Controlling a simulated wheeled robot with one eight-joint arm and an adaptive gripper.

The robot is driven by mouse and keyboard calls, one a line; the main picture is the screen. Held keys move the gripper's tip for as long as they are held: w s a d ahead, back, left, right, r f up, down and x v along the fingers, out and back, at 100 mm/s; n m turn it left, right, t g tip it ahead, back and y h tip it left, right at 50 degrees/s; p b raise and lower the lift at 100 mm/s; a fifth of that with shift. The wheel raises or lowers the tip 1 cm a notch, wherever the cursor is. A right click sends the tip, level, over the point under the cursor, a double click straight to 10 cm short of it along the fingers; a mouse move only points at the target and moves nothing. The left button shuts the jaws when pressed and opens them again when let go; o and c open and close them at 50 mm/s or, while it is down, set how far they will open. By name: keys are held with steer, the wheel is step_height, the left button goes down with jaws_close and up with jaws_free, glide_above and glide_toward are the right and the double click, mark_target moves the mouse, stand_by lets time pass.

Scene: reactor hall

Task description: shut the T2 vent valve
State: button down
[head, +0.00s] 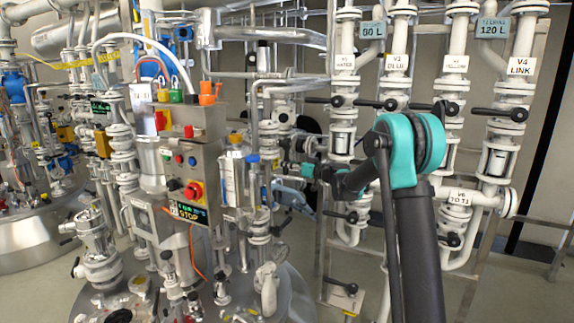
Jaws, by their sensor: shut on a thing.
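My arm reaches in from the lower right, and its end turns away to the left. My gripper (290,168) is small and partly hidden among the pipes beside the control box. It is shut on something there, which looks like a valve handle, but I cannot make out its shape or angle. I cannot read a T2 vent label, so I cannot tell which valve is the T2 vent valve. The steel vessel (300,290) below carries several fittings and small valves on its lid.
A grey control box (193,165) with buttons and a display reading STOP stands left of my gripper. Labelled pipes with black-handled valves, among them V4 LINK (521,66) and V6 TO T1 (459,198), fill the right. Another vessel (30,235) stands far left. Floor shows at lower right.

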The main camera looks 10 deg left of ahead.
steer(key=s+a+r+m+g, duration=0.1)
steer(key=s+r+m, duration=0.2)
steer(key=m, duration=0.4)
steer(key=s+a+r+m+g, duration=0.1)
steer(key=s+r+m+g, duration=0.1)
steer(key=r+m, duration=0.3)
steer(key=shift+s+a+m+g, duration=0.15)
steer(key=shift+s+m+g, duration=0.15)
steer(key=shift+s+m, duration=0.7)
steer(key=shift+w, duration=0.25)
steer(key=c, duration=1.4)
jaws_free()
steer(key=v, duration=1.2)
